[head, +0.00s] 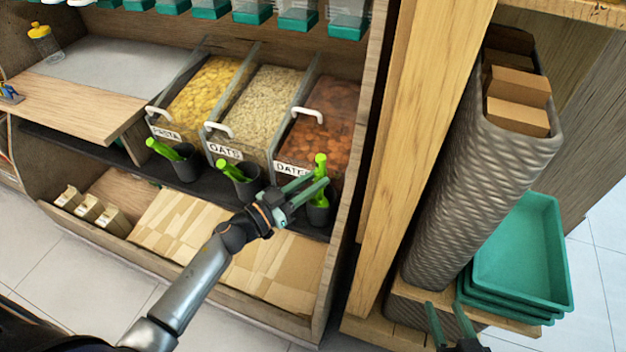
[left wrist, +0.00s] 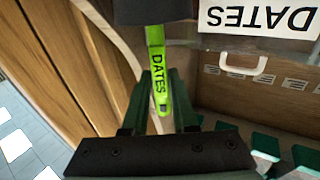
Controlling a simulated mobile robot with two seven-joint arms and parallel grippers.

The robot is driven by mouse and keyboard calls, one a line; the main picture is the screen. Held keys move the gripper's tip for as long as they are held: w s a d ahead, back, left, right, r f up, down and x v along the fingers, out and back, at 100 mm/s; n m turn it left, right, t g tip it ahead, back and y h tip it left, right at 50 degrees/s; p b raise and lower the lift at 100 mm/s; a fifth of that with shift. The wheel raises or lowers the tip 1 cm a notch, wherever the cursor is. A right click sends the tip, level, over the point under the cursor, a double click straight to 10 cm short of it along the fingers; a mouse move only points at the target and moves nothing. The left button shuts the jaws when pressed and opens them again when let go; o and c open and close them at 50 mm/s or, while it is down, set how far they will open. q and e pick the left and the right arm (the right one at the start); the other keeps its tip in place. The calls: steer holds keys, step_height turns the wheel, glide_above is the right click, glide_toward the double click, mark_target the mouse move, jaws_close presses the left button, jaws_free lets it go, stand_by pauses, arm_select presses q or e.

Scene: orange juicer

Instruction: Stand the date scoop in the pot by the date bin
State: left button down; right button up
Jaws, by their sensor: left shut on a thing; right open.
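The date scoop (head: 320,166) is bright green and stands about upright above or in the dark pot (head: 318,212) by the date bin (head: 322,120). My left gripper (head: 302,190) is shut on its handle. In the left wrist view the handle (left wrist: 158,75) reads "DATES" and lies between the fingers, and its far end meets the dark pot (left wrist: 155,10). How deep the scoop sits is hidden. My right gripper (head: 450,322) is open and empty at the bottom edge, near the teal trays.
Pasta (head: 205,92) and oats (head: 262,105) bins stand to the left, with a pasta scoop (head: 165,150) and oats scoop (head: 236,173) in pots on the dark ledge. A wooden post (head: 420,130) is close right. Teal trays (head: 520,255) stand beyond it.

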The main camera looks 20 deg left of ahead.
arm_select(q)
steer(key=c, duration=0.6)
jaws_free()
steer(key=shift+o, duration=0.3)
steer(key=o, duration=0.5)
steer(key=shift+o, duration=0.2)
